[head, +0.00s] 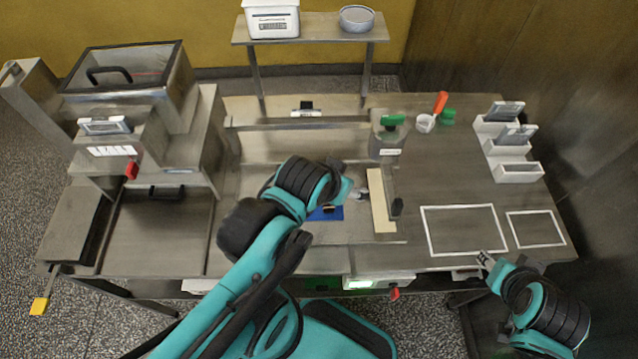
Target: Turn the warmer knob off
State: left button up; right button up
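A red knob (394,293) sits at the right end of a white control panel (378,282) with a lit green display, on the table's front edge. Another red handle or knob (131,170) is on the steel machine at the left. No label tells me which one is the warmer's. My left gripper (360,194) is over the middle of the table, beside a pale strip, well above and left of the front knob in the picture. My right gripper (484,260) is near the front right edge, apart from both red parts. Both grippers' fingers are too small to read.
A steel machine (130,85) with a lidded tank stands at the left. A clear container with a green top (391,122), a red-handled scoop (433,112) and white holders (515,172) are at the back right. White outlined areas (460,208) at the right are empty.

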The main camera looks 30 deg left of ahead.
aim_at(393, 293)
jog(key=k+l+u, duration=0.15)
jog(key=k+l, duration=0.15)
jog(key=k, duration=0.15)
jog(key=l+u, duration=0.15)
jog(key=u, duration=0.2)
jog(key=l+u, duration=0.15)
jog(key=u, duration=0.2)
jog(key=k+l+u, duration=0.1)
jog(key=u, duration=0.25)
jog(key=k+l+u, duration=0.25)
jog(key=k+l, duration=0.3)
jog(key=l, duration=0.25)
jog(key=k+l+u, duration=0.3)
jog(key=k+l, duration=0.25)
jog(key=l, duration=0.15)
